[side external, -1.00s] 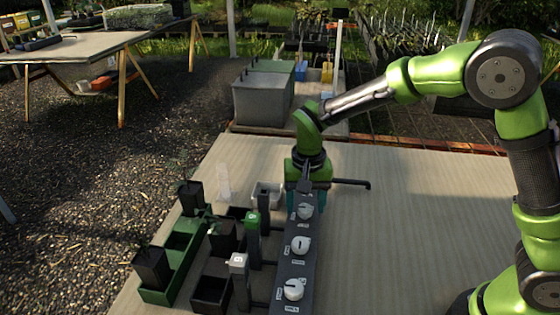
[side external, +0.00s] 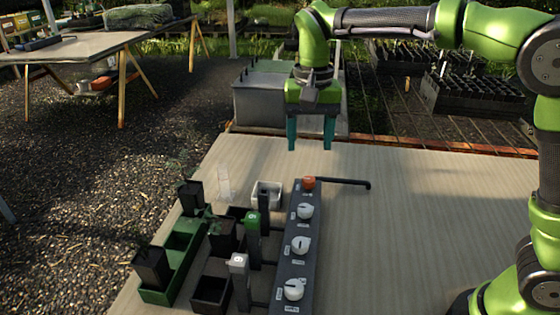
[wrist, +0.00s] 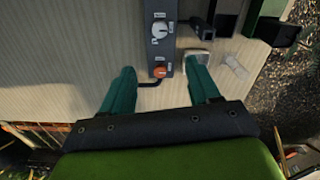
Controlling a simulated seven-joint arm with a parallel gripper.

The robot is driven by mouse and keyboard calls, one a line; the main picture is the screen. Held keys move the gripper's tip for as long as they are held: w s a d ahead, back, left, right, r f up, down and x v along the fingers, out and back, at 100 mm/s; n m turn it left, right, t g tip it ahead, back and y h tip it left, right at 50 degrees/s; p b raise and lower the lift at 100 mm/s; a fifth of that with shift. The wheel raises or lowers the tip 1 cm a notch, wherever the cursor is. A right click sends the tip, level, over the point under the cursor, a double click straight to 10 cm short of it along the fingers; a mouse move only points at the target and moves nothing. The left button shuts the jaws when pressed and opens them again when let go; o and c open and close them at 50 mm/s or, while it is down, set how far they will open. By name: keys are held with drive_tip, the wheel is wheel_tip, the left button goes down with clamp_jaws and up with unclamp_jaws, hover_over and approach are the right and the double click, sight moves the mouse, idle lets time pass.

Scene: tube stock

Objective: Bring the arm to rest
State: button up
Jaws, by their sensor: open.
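My gripper (side external: 311,140) is raised above the far end of the table, clear of everything, with its two teal fingers apart and nothing between them. In the wrist view my gripper (wrist: 164,90) shows the same two spread fingers. Below it is the dark control panel (side external: 290,268) with several white knobs and one orange knob (side external: 309,182) at its far end. The orange knob (wrist: 160,72) also shows in the wrist view, between and beyond the fingers. A black pipe (side external: 345,182) runs right from the panel's far end.
Left of the panel stand a green tray (side external: 160,296) with dark pots, a white container (side external: 267,188), a green-topped post (side external: 252,222) and a white-topped post (side external: 238,262). A grey bin (side external: 262,104) stands behind the table. The table's right side (side external: 420,220) is bare.

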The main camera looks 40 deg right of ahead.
idle(0.3)
drive_tip(key=s+d+n+t, duration=0.1)
drive_tip(key=s+d+t, duration=0.1)
drive_tip(key=s, duration=0.4)
drive_tip(key=s+d+n+t+y, duration=0.1)
drive_tip(key=s+d+t, duration=0.1)
drive_tip(key=s, duration=0.4)
drive_tip(key=s+d+f+n+t+y, duration=0.1)
drive_tip(key=s+d+t, duration=0.2)
drive_tip(key=s+d, duration=0.1)
drive_tip(key=shift+s+d, duration=0.15)
drive_tip(key=shift+s, duration=0.75)
